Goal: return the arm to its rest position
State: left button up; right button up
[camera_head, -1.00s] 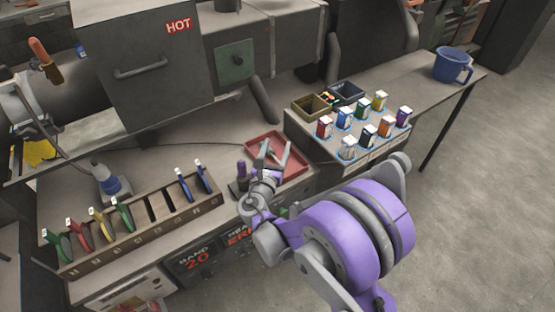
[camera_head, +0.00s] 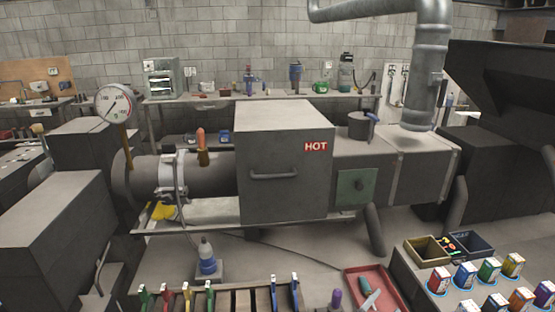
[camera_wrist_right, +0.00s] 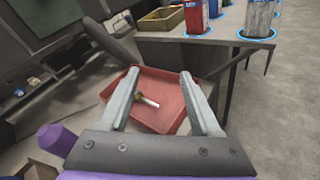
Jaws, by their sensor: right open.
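My right gripper (camera_wrist_right: 158,76) shows in the right wrist view. Its two grey fingers are spread apart with nothing between their tips. Beyond and below the fingers is a red tray (camera_wrist_right: 160,84), with a small tool (camera_wrist_right: 147,100) lying in it. The tray also shows at the bottom of the head view (camera_head: 392,290), with a tool (camera_head: 367,291) in it.
A grey box marked HOT (camera_head: 285,165) stands mid-bench. A slotted rack (camera_head: 245,300) with coloured-handled tools is at the bottom. Several coloured containers (camera_head: 465,276) and an olive bin (camera_head: 428,250) stand at the right. A purple object (camera_wrist_right: 62,140) is left of the gripper.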

jog(key=s+a+f+m+g+y+p, duration=0.1)
jog(key=s+a+m+y, duration=0.4)
jog(key=s+m, duration=0.5)
jog(key=s+a+f+m+g+y+p, duration=0.1)
jog(key=s+a+m+g+y, duration=0.3)
jog(key=s+m, duration=0.6)
jog(key=a+m+y, duration=0.2)
jog(key=shift+s+a+f+m+g, duration=0.15)
jog(key=shift+a+m+g, duration=0.05)
jog(key=shift+m+g, duration=0.1)
jog(key=shift+a, duration=0.1)
